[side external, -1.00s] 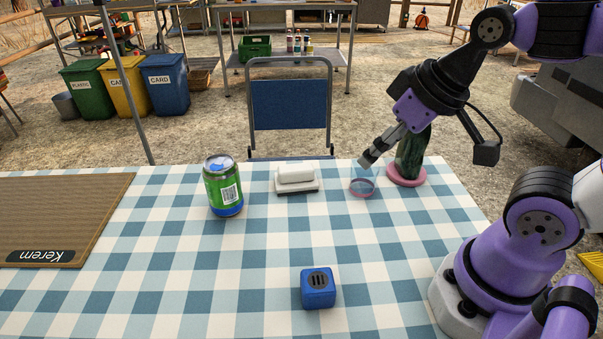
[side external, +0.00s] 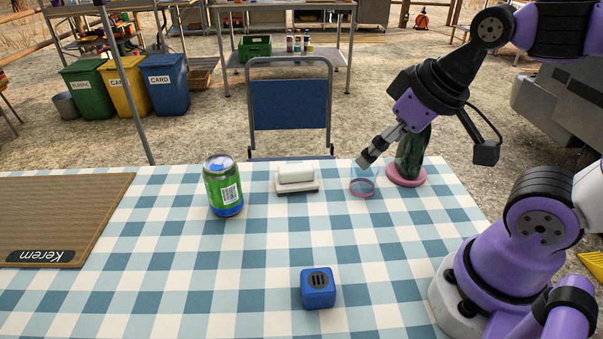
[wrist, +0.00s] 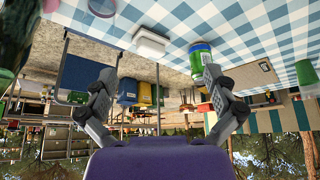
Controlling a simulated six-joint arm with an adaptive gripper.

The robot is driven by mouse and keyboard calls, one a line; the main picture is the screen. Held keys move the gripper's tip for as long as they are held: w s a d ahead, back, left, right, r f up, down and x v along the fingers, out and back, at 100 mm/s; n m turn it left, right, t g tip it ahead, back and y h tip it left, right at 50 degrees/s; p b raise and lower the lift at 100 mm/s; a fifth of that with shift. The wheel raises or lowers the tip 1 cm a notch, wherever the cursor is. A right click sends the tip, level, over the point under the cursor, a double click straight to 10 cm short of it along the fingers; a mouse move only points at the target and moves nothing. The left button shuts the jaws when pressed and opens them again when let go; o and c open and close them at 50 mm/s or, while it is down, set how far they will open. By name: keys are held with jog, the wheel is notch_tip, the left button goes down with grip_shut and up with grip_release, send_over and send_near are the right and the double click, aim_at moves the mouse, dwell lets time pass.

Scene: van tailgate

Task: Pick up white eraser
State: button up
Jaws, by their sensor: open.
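The white eraser (side external: 295,173) lies on a pale, flat rectangular base (side external: 297,188) near the far edge of the checkered table. In the wrist view, the white block (wrist: 150,44) shows near the top, above the gap between the fingers. My gripper (side external: 368,158) is to the right of the eraser and apart from it, above a small round pink-rimmed dish (side external: 362,187). In the wrist view my gripper (wrist: 160,98) has its two fingers spread wide with nothing between them.
A green can (side external: 223,186) stands left of the eraser. A dark green item (side external: 411,155) stands on a pink round base (side external: 406,176) beside my gripper. A blue cube (side external: 318,288) sits near the front; a brown mat (side external: 60,215) lies left. The table centre is clear.

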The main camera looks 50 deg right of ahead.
jog(key=m+g, duration=0.6)
jog(key=m, duration=0.2)
send_over(296, 167)
notch_tip(296, 167, down, 9)
jog(key=shift+f, duration=0.1)
notch_tip(296, 167, down, 6)
jog(key=shift+a, duration=0.1)
jog(key=c, duration=0.8)
